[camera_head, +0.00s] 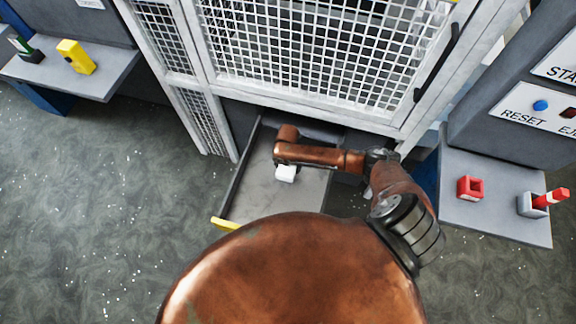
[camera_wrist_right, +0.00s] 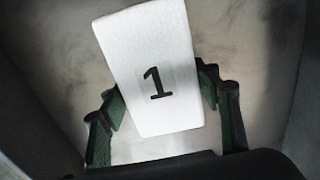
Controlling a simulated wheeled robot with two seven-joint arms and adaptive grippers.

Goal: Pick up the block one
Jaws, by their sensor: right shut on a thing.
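Block one (camera_wrist_right: 145,50) is a white block with a black "1" on its face. In the right wrist view it stands between the dark green fingers of my right gripper (camera_wrist_right: 162,100), which is shut on it. In the head view the white block (camera_head: 286,174) shows at the end of my copper-coloured right arm, over the grey open drawer (camera_head: 258,192). My arm hides most of the right gripper there. I cannot tell whether the block touches the drawer floor. My left gripper is not in view.
The drawer has a yellow handle (camera_head: 226,223) and sits below a white mesh cage door (camera_head: 310,45). On the right shelf (camera_head: 490,213) are a red holder (camera_head: 469,187) and a red-and-white lever (camera_head: 548,199). A yellow object (camera_head: 76,57) stands on the left shelf (camera_head: 95,82).

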